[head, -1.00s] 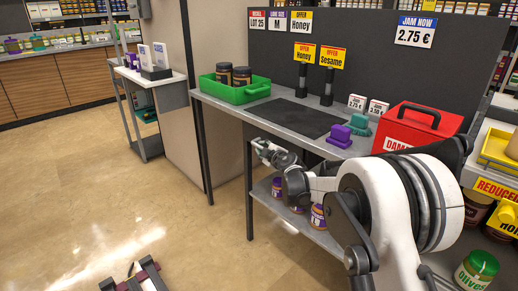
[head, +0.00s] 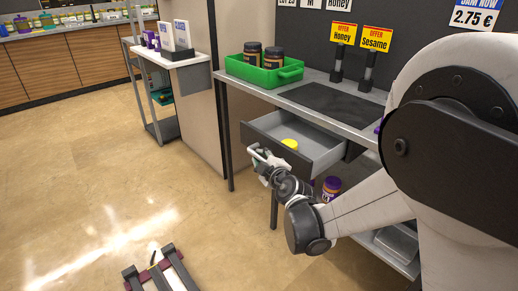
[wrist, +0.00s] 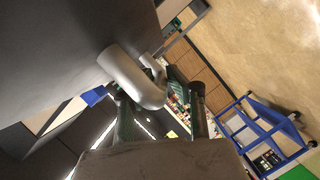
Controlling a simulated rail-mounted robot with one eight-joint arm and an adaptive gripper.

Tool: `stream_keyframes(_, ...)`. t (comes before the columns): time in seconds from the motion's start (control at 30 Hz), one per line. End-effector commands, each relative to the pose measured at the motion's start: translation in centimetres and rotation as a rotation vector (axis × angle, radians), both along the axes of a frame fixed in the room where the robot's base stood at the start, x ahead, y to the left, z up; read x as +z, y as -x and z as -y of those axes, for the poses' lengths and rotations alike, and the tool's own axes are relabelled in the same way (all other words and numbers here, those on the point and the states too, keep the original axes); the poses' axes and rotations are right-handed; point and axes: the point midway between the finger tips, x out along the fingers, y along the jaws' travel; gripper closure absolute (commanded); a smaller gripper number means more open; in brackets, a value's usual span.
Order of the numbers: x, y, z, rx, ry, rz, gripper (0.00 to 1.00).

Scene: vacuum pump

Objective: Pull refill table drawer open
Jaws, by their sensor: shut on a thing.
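The refill table drawer (head: 318,152) stands well out from under the grey refill table (head: 335,121) in the head view. A yellow-lidded item (head: 290,144) shows inside it. My gripper (head: 262,162) is at the drawer's dark front panel (head: 268,147) and is shut on the drawer handle. In the wrist view the handle (wrist: 132,76) is a thick, light grey curved bar at my gripper's fingertips (wrist: 165,95). The drawer front fills the wrist view's upper left. My arm hides the right part of the table.
A green crate (head: 262,75) with two dark jars stands on the table's left, beside a black mat (head: 318,98). A purple-lidded jar (head: 331,187) sits on the shelf below. Open floor (head: 120,190) lies to the left. A blue cart (wrist: 262,125) shows in the wrist view.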

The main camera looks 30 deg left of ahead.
Motion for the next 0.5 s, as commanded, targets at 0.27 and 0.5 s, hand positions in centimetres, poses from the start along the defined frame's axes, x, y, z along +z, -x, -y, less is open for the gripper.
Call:
stream_keyframes(0.27, 0.0, 1.21, 0.56, 0.003, 0.0, -0.001, 1.0)
stream_keyframes(0.5, 0.02, 1.19, 0.54, 0.003, 0.0, -0.001, 1.0)
